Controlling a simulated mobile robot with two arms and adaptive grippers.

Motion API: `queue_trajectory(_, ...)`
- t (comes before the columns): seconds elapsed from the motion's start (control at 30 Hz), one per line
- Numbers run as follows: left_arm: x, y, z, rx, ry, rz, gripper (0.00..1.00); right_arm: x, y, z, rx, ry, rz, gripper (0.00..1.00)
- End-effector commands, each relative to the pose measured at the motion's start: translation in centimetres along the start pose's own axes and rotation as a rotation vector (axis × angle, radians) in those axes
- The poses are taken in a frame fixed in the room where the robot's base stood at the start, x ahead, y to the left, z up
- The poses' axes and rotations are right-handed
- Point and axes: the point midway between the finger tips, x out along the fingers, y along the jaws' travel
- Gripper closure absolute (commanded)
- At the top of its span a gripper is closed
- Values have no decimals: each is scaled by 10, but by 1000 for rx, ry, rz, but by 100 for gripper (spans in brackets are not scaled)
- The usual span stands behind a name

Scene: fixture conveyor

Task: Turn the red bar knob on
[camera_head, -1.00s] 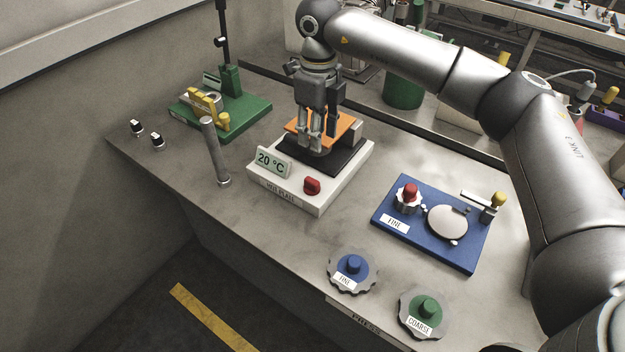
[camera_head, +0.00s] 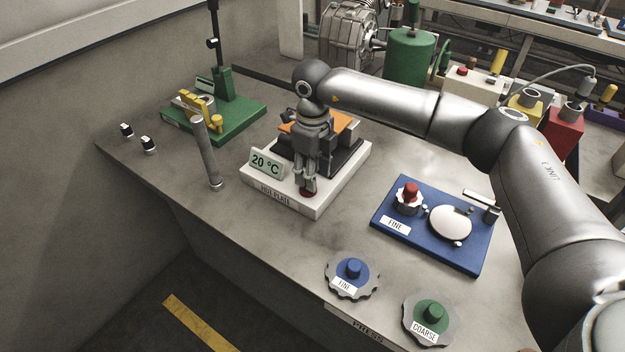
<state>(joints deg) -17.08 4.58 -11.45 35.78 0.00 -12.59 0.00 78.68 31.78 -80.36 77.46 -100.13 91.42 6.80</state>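The white hot plate (camera_head: 332,199) stands on the grey bench, with a display (camera_head: 265,163) reading 20 °C and an orange plate (camera_head: 345,124) on its dark top. The red bar knob (camera_head: 308,193) is on its front right part, mostly hidden by my gripper. My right gripper (camera_head: 306,187) points down with its fingertips right at the knob. The fingers look close together, but I cannot tell whether they grip the knob. My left gripper is not in view.
A blue base (camera_head: 385,245) with a red-topped knob and white disc stands to the right. Loose blue (camera_head: 352,270) and green (camera_head: 431,313) knobs lie in front. A green stand (camera_head: 246,116) and a grey rod (camera_head: 210,160) are at left.

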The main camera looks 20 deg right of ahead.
Motion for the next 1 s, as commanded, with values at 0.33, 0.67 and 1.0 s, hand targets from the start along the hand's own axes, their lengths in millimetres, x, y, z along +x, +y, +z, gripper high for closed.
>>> queue_trajectory(0.33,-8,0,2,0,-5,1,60,37,0,0,0,1,-1,61)
queue_trajectory(0.67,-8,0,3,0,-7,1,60,39,0,0,0,0,-1,67)
queue_trajectory(1.0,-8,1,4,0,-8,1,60,38,0,0,0,-1,-1,100)
